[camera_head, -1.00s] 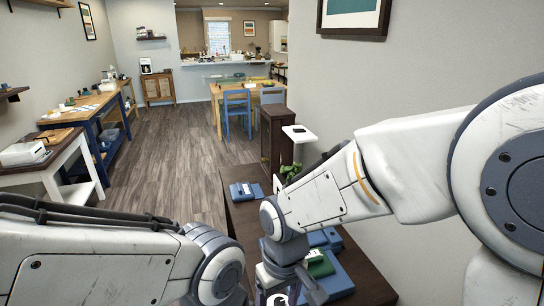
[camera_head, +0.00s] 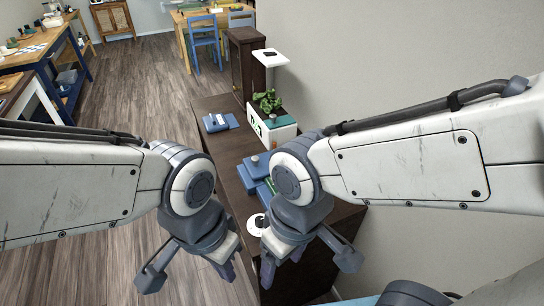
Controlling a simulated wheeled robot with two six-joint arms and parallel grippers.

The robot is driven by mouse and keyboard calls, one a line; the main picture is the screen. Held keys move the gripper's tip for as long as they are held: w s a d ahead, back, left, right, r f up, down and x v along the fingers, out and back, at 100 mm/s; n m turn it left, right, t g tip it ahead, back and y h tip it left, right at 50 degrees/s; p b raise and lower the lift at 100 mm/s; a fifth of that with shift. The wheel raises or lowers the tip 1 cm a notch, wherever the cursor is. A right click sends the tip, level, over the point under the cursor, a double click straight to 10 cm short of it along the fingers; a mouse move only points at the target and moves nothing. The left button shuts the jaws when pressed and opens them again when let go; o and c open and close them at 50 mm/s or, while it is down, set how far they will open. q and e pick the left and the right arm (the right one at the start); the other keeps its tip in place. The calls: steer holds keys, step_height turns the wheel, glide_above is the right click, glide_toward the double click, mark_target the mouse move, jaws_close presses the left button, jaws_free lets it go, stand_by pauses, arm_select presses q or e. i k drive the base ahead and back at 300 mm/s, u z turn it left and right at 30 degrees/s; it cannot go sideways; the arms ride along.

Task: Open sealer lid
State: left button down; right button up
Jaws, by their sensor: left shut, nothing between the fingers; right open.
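On the dark cabinet top a blue block-like device (camera_head: 253,172) with a round grey knob stands partly behind my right wrist. A green part (camera_head: 270,186) shows beside it. A smaller flat blue device (camera_head: 219,122) lies further back. I cannot tell which of them is the sealer, or whether a lid is shut. My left gripper (camera_head: 232,266) is shut and empty, pointing down near the cabinet's front left edge. My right gripper (camera_head: 281,262) is open and empty, pointing down nearer than the blue device and hiding part of the cabinet top. Neither visibly touches a device.
A white planter (camera_head: 273,130) with a green plant stands behind the blue device, beside the wall. A white round item (camera_head: 256,224) lies near the front, partly hidden by my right gripper. The cabinet top (camera_head: 232,150) is bare between the devices. Workbenches stand at the left.

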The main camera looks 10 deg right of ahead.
mark_target(257, 165)
steer(key=k, duration=0.65)
steer(key=u, duration=0.75)
steer(key=i, duration=1.5)
steer(key=z, duration=0.9)
